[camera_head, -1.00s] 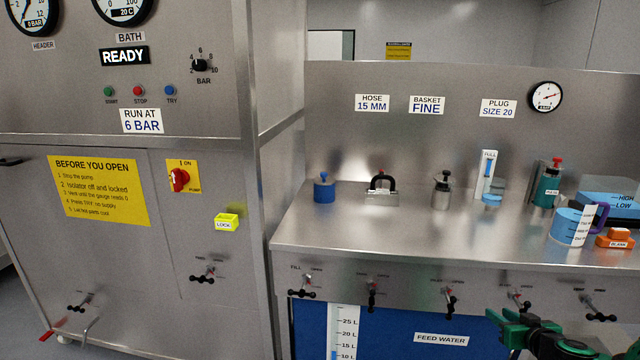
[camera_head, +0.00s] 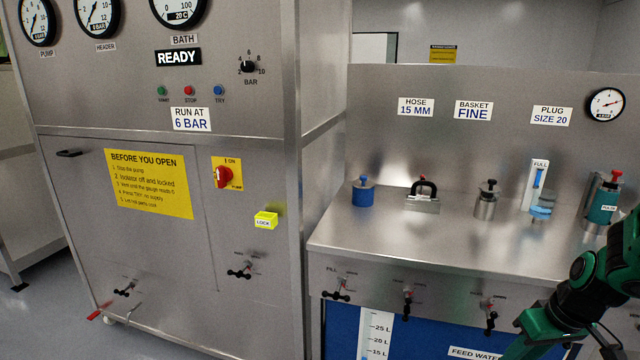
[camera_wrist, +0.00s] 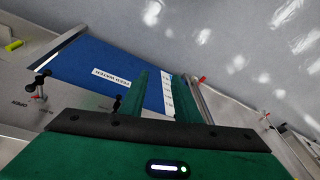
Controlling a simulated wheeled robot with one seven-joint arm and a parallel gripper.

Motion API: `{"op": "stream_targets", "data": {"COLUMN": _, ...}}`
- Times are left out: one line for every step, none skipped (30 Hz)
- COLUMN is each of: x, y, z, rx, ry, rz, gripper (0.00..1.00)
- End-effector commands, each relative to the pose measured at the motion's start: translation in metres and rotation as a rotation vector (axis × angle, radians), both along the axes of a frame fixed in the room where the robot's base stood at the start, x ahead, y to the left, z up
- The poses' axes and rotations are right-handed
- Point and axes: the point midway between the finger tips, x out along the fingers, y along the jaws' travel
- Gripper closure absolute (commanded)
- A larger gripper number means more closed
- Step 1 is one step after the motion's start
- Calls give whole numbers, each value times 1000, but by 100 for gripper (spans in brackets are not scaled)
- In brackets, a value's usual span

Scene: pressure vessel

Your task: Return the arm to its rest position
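My gripper (camera_wrist: 160,92) shows in the wrist view. Its two green fingers stand apart with a gap between them and nothing held. Beyond the fingers are the blue feed water panel (camera_wrist: 95,66) and the floor, seen tilted. In the head view my green and black arm is at the lower right, in front of the steel bench (camera_head: 450,240). The fingertips cannot be made out there.
Black valve handles (camera_head: 407,305) stick out from the bench front near my arm. On the bench stand a blue canister (camera_head: 363,192), a black-handled block (camera_head: 423,198) and a teal bottle (camera_head: 603,205). A tall steel cabinet (camera_head: 170,260) stands at left.

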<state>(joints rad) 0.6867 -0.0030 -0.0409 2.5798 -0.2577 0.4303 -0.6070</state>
Motion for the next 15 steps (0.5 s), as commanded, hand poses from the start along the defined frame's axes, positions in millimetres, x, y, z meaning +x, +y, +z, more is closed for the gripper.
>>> {"op": "stream_targets", "data": {"x": -7, "y": 3, "z": 13, "rx": -17, "ry": 23, "rz": -24, "gripper": 70}}
{"op": "stream_targets", "data": {"x": -13, "y": 5, "z": 19, "rx": -23, "ry": 42, "rz": -47, "gripper": 70}}
{"op": "stream_targets", "data": {"x": -22, "y": 7, "z": 27, "rx": -30, "ry": 66, "rz": -79, "gripper": 70}}
{"op": "stream_targets", "data": {"x": -28, "y": 9, "z": 34, "rx": -35, "ry": 83, "rz": -105, "gripper": 70}}
{"op": "stream_targets", "data": {"x": -34, "y": 10, "z": 40, "rx": -40, "ry": 99, "rz": -131, "gripper": 70}}
{"op": "stream_targets", "data": {"x": -43, "y": 13, "z": 49, "rx": -46, "ry": 118, "rz": -169, "gripper": 70}}
{"op": "stream_targets", "data": {"x": -50, "y": 14, "z": 55, "rx": -49, "ry": 132, "rz": -199, "gripper": 70}}
{"op": "stream_targets", "data": {"x": -57, "y": 16, "z": 62, "rx": -51, "ry": 144, "rz": -228, "gripper": 70}}
{"op": "stream_targets", "data": {"x": -66, "y": 19, "z": 70, "rx": -53, "ry": 161, "rz": -267, "gripper": 70}}
{"op": "stream_targets", "data": {"x": -73, "y": 21, "z": 76, "rx": -53, "ry": 172, "rz": -298, "gripper": 70}}
{"op": "stream_targets", "data": {"x": -80, "y": 23, "z": 81, "rx": -52, "ry": 183, "rz": -328, "gripper": 70}}
{"op": "stream_targets", "data": {"x": -88, "y": 26, "z": 88, "rx": -50, "ry": 197, "rz": -365, "gripper": 70}}
{"op": "stream_targets", "data": {"x": -94, "y": 28, "z": 92, "rx": -48, "ry": 206, "rz": -393, "gripper": 70}}
{"op": "stream_targets", "data": {"x": -100, "y": 30, "z": 97, "rx": -44, "ry": 214, "rz": -419, "gripper": 70}}
{"op": "stream_targets", "data": {"x": -107, "y": 32, "z": 101, "rx": -40, "ry": 224, "rz": -450, "gripper": 70}}
